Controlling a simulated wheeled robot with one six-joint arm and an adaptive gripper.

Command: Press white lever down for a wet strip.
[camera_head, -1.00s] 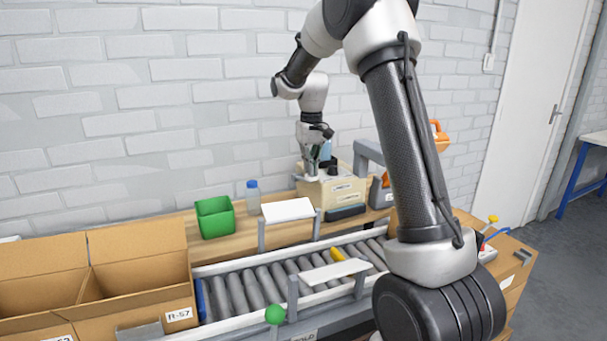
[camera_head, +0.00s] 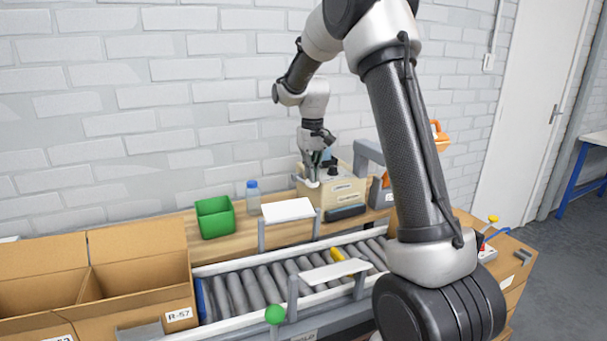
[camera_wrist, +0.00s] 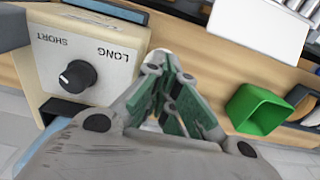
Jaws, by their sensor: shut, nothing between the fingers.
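The beige tape dispenser (camera_head: 345,190) stands on the wooden bench by the wall. In the wrist view its top panel (camera_wrist: 100,58) shows a black knob (camera_wrist: 77,76) marked LONG and SHORT. My gripper (camera_head: 313,181) is shut and empty, pointing down at the dispenser's left side. In the wrist view my gripper (camera_wrist: 166,62) hides what lies under its fingertips. A small whitish part, possibly the white lever (camera_head: 307,183), shows at the fingertips in the head view. I cannot tell whether they touch. No strip can be made out.
A roller conveyor (camera_head: 260,286) runs in front, with open cartons (camera_head: 140,267) at left. My arm hides part of the right side.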

